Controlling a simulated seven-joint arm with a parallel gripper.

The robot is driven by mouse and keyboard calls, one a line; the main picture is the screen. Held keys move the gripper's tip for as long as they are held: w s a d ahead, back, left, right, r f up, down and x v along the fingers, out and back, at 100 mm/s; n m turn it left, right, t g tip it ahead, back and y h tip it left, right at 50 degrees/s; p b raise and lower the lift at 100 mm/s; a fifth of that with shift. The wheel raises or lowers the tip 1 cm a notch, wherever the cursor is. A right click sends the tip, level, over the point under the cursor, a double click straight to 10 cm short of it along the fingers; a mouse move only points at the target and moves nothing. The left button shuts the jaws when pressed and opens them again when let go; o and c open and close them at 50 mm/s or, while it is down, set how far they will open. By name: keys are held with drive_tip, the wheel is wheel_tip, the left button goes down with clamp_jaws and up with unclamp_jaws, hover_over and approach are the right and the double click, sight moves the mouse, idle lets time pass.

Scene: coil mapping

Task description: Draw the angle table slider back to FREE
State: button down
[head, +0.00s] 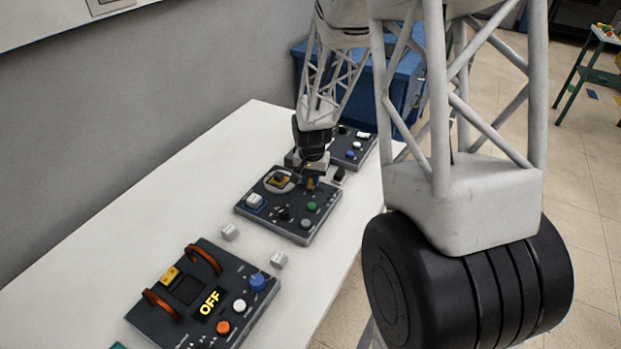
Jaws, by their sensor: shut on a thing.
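The angle table seems to be the dark middle panel (268,220), which lies on the white bench. It carries a round plate with a yellow block (278,181), a white switch, and green, grey and black knobs. My gripper (312,178) reaches down from above to the panel's far right part. It is shut on a small yellowish-brown piece, which looks like the slider (311,184). The fingers hide most of it. The slider's marks, including FREE, are too small to read.
A nearer panel (172,330) has two orange coils, a display reading OFF and several knobs. Two small white blocks (229,232) (279,260) lie between the panels. Another dark panel (355,153) stands beyond my gripper. The bench (120,235) is clear along the wall.

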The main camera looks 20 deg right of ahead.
sight(320, 190)
drive_tip(key=shift+s+d, duration=1.1)
drive_tip(key=c, duration=1)
unclamp_jaws()
drive_tip(key=shift+o, duration=0.2)
drive_tip(key=shift+r, duration=0.1)
wheel_tip(320, 190, up, 8)
drive_tip(key=shift+f, duration=0.2)
drive_tip(key=shift+r, duration=0.1)
